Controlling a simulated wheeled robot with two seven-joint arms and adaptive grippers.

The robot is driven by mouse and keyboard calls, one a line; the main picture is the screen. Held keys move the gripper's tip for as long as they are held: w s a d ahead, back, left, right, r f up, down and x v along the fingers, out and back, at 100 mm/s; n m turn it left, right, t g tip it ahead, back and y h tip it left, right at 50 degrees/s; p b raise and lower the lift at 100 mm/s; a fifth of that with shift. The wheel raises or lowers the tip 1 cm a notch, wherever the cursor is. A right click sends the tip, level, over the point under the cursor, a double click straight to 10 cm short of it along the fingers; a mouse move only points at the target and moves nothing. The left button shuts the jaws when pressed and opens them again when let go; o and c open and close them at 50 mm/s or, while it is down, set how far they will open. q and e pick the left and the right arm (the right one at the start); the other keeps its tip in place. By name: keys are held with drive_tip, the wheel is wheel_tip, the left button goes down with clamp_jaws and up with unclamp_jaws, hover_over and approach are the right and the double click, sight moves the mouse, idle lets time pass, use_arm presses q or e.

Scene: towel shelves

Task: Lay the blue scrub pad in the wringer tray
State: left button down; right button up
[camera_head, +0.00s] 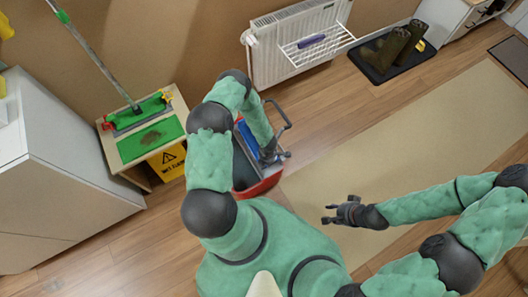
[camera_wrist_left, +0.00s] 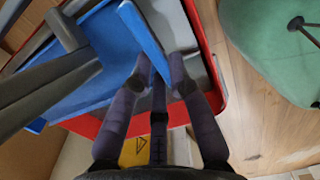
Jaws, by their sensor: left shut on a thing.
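The blue scrub pad (camera_wrist_left: 143,35) is a thin blue slab, seen edge-on between the fingertips of my left gripper (camera_wrist_left: 160,75) in the left wrist view. That gripper is shut on it, over the bucket. The blue wringer tray (camera_wrist_left: 95,65) lies beside and below the pad; I cannot tell whether they touch. In the head view the tray (camera_head: 247,135) is mostly hidden by my left arm, and my left gripper (camera_head: 268,155) is at the bucket. The pad cannot be made out there. My right gripper (camera_head: 336,212) is empty, its fingers apart, over the floor mat.
The red bucket (camera_head: 264,186) carries the tray and has a grey handle (camera_head: 284,116). A radiator (camera_head: 290,45) with a drying rack is behind.

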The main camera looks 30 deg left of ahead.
use_arm(q)
drive_tip(key=shift+a, duration=0.2)
idle(0.7)
drive_tip(key=shift+f+b, duration=0.25)
drive_tip(key=shift+b, duration=0.15)
drive_tip(key=shift+d+f, duration=0.1)
drive_tip(key=shift+f, duration=0.25)
drive_tip(key=shift+f+b, duration=0.3)
drive_tip(key=shift+b, duration=0.05)
drive_tip(key=shift+a+f, duration=0.25)
drive_tip(key=shift+f, duration=0.1)
drive_tip(key=shift+d+f, duration=0.15)
drive_tip(key=shift+f, duration=0.05)
drive_tip(key=shift+f, duration=0.2)
